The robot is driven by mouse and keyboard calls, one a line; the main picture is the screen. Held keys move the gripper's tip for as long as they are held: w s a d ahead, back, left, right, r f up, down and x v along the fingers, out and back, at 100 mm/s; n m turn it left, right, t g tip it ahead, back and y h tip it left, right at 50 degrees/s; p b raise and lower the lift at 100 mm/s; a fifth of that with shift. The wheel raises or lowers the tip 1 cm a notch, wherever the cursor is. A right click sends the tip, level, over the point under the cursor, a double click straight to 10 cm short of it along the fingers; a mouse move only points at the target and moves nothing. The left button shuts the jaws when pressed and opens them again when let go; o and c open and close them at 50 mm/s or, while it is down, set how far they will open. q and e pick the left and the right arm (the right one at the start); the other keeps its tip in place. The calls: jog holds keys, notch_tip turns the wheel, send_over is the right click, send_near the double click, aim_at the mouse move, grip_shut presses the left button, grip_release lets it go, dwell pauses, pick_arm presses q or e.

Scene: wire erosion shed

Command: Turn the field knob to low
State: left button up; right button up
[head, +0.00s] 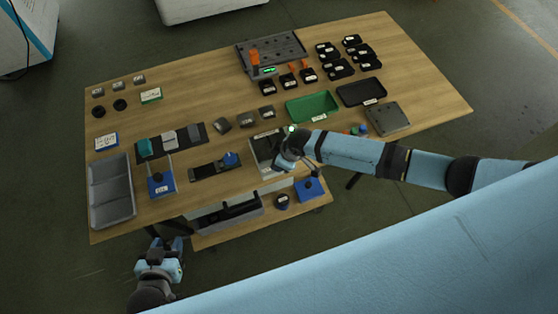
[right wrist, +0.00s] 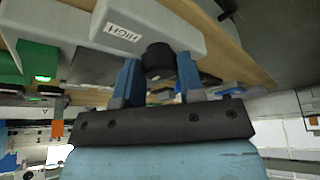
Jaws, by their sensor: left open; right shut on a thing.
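The field knob (right wrist: 158,58) is a short black cylinder on a pale grey box (right wrist: 75,22). A white label reading HIGH (right wrist: 123,33) is on the box near the knob. My right gripper (right wrist: 157,76) has its two blue fingers shut on the knob, one on each side. In the head view my right gripper (head: 287,162) is at the grey box (head: 262,146) near the table's front edge, and the knob is hidden there. No low mark shows. My left gripper (head: 167,246) is open and empty, off the table's front edge.
The wooden table (head: 200,90) also holds a grey bin (head: 110,197), a green tray (head: 312,106), a black tray (head: 360,92) and several small black parts. Blue blocks stand near the front edge. A lower shelf (head: 250,229) sits below the front.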

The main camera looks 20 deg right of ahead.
jog(key=n, duration=0.1)
jog(key=n+g+b, duration=0.1)
jog(key=shift+d+f+n, duration=0.1)
jog(key=shift+f+n, duration=0.1)
jog(key=shift+n, duration=0.1)
jog(key=shift+w+n+y+b, duration=0.1)
jog(key=shift+n+y+b, duration=0.2)
jog(key=shift+n+b, duration=0.25)
jog(key=shift+r+n+g+b, duration=0.1)
jog(key=shift+n+g+b, duration=0.35)
jog(key=shift+n, duration=0.2)
jog(key=o, duration=0.9)
jog(key=shift+r, duration=0.1)
jog(key=shift+w+r, duration=0.15)
